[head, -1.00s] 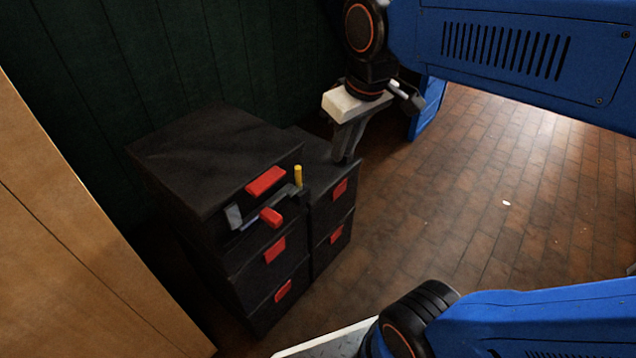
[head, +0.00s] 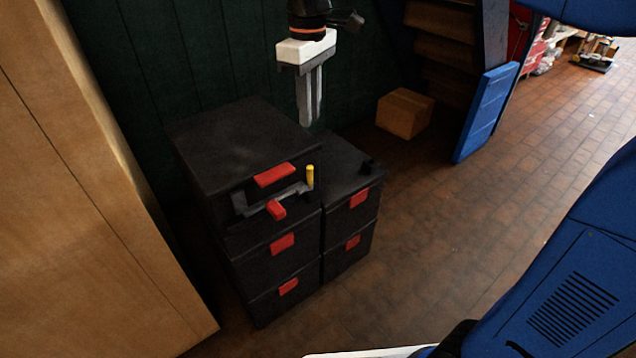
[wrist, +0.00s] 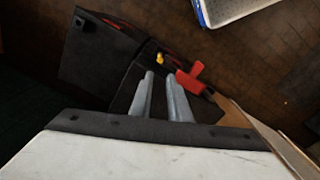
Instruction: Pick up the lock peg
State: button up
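The lock peg looks to be the yellow upright peg (head: 310,176). It stands at the right end of a grey bar on the front of the taller black cabinet (head: 245,145). The wrist view shows it small and yellow (wrist: 160,58), just beyond the fingertips in the picture. My gripper (head: 311,121) points down in the air above the cabinets, higher than the peg and apart from it. In the wrist view my gripper (wrist: 161,75) has a gap between its two grey fingers, with nothing held. The peg's lower end is hidden.
A red lever (head: 277,209) sticks out below the bar, near a red drawer handle (head: 274,175). A lower black cabinet (head: 345,160) stands at the right with a small dark knob (head: 369,166) on top. A wooden panel (head: 80,190) borders the left. A cardboard box (head: 404,113) lies behind.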

aim_at(310, 167)
notch_tip(310, 167, down, 17)
jog(key=shift+a+f, duration=0.1)
dwell(0.7)
grip_shut()
